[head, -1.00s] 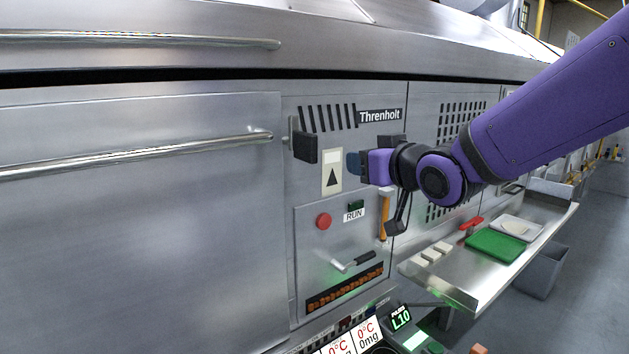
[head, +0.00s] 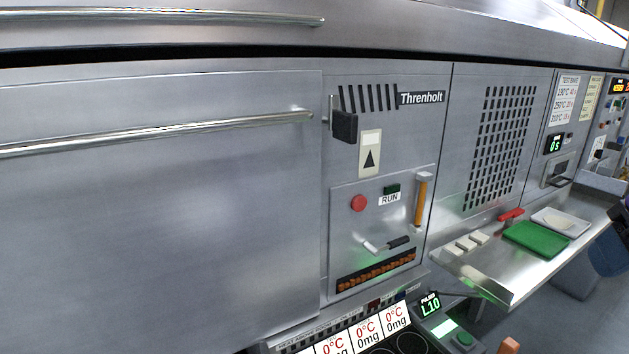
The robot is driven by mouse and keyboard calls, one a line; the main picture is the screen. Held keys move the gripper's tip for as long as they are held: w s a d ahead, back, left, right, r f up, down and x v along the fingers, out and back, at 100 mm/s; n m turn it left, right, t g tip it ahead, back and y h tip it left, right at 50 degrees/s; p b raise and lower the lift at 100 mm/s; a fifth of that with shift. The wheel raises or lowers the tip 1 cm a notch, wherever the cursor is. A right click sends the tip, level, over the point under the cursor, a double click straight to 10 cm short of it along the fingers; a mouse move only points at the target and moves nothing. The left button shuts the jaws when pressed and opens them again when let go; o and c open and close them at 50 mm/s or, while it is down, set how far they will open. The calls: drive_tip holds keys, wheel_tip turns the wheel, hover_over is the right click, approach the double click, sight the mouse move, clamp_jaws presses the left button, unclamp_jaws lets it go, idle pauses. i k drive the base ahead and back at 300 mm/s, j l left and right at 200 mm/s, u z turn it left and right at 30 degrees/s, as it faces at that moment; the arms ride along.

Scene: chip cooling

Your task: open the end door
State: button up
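In the head view, a large plain steel door (head: 160,220) fills the left side, with a long horizontal bar handle (head: 160,132) near its top. It looks shut. A black block-shaped latch (head: 343,126) sits on the panel just right of the door's upper right edge. I cannot tell for certain that this door is the end door. Only a dark blue and purple part of my gripper or arm (head: 609,252) shows at the right edge, well away from the handle and latch. The fingertips are not clearly visible, so I cannot tell whether they are open.
The panel holds a red button (head: 358,203), a RUN label (head: 389,199), an orange handle (head: 422,202) and a small lever (head: 387,244). A steel shelf (head: 490,283) with a green board (head: 536,238) juts out at right. Another bar (head: 160,15) runs above the door.

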sight(164, 214)
drive_tip(key=u, duration=1.4)
